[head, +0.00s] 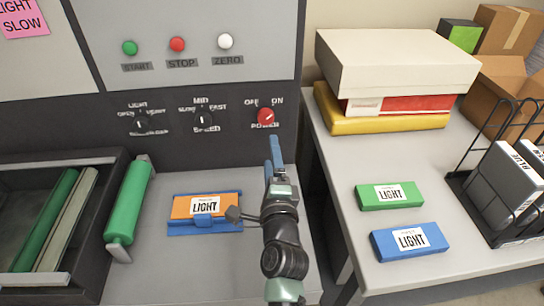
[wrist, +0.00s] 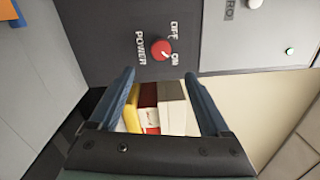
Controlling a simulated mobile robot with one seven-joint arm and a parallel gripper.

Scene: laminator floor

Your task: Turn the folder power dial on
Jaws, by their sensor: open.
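The red POWER dial (head: 266,116) sits on the dark strip of the machine's panel, at its right end, with OFF printed at upper left and ON at upper right. A pale mark on its face seems to slant toward ON, but it is too small to be sure. The dial also shows in the wrist view (wrist: 161,49), just beyond my fingertips and roughly centred between them. My gripper (head: 273,143) is below the dial in the head view, fingers apart and empty. It also shows open in the wrist view (wrist: 159,76). No contact with the dial is visible.
A black SPEED knob (head: 202,121) and another black knob (head: 140,123) are left of the dial. START, STOP and ZERO buttons are above. An orange-and-blue LIGHT block (head: 206,207) lies left of my arm. A side table (head: 350,275) with boxes stands at right.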

